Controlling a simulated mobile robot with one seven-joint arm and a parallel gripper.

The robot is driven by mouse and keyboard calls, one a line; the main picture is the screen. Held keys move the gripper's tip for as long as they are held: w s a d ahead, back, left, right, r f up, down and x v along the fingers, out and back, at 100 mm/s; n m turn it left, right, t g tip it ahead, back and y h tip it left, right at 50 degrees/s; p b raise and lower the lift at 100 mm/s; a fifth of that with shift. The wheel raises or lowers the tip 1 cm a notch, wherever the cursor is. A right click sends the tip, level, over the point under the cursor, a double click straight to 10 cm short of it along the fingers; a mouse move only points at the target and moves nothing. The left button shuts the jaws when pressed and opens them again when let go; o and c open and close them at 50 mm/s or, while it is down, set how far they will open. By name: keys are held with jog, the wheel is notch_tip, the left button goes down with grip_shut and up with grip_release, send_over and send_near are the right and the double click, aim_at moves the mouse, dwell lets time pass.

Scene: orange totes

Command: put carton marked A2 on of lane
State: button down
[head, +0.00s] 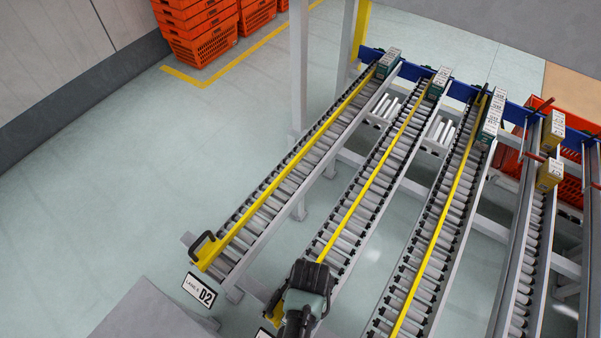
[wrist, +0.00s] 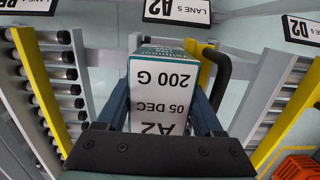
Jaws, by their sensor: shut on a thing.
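The carton marked A2 (wrist: 160,92) is white with a teal edge and shows upside down in the wrist view, with "05 DEC" and "200 G" on its face. My gripper (wrist: 162,108) is shut on it, with a dark blue finger along each side. In the head view my gripper (head: 309,276) is over the near end of the second roller lane (head: 358,205) from the left; the carton is hidden there. A lane sign (wrist: 178,11) reading A2 shows beyond the carton in the wrist view. I cannot tell whether the carton touches the rollers.
The leftmost lane (head: 290,175) has a D2 sign (head: 201,291) and a black handle (head: 202,243) at its near end. Several cartons stand at the lanes' far ends, by a blue rail (head: 460,90). Orange totes (head: 198,28) are stacked at the back.

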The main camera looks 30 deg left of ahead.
jog(key=shift+f, duration=0.5)
dwell(0.4)
grip_release()
jog(key=shift+r, duration=0.1)
jog(key=r, duration=0.4)
jog(key=w+r, duration=0.1)
jog(key=r, duration=0.3)
jog(key=r+b, duration=0.1)
jog(key=r, duration=0.3)
jog(key=shift+w+r, duration=0.3)
jog(key=shift+r, duration=0.1)
